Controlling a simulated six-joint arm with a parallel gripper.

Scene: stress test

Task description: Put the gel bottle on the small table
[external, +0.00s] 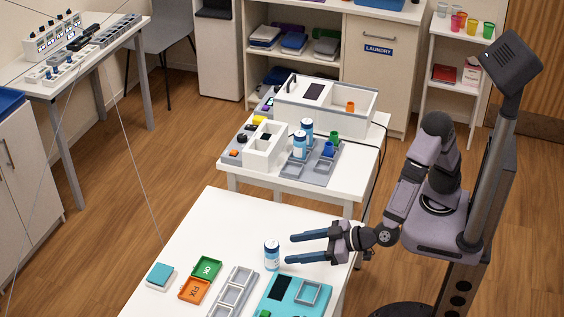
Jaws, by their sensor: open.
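A white and blue bottle (272,255), which looks like the gel bottle, stands upright on the near white table (215,225). My gripper (289,249) is open and empty, its two dark blue fingers pointing left at the bottle. The fingertips end just right of the bottle; I cannot tell whether they touch it. A smaller white table (343,186) stands behind the near one. Two similar white and blue bottles, one in front (299,146) and one behind (307,131), stand upright on a grey tray (320,172) on it.
The near table also holds a green OK tile (206,268), an orange FIX tile (194,290), a grey compartment tray (235,292) and a teal board (275,301). The smaller table carries a white divided box (265,150), a green cup (334,137) and a large white bin (325,113).

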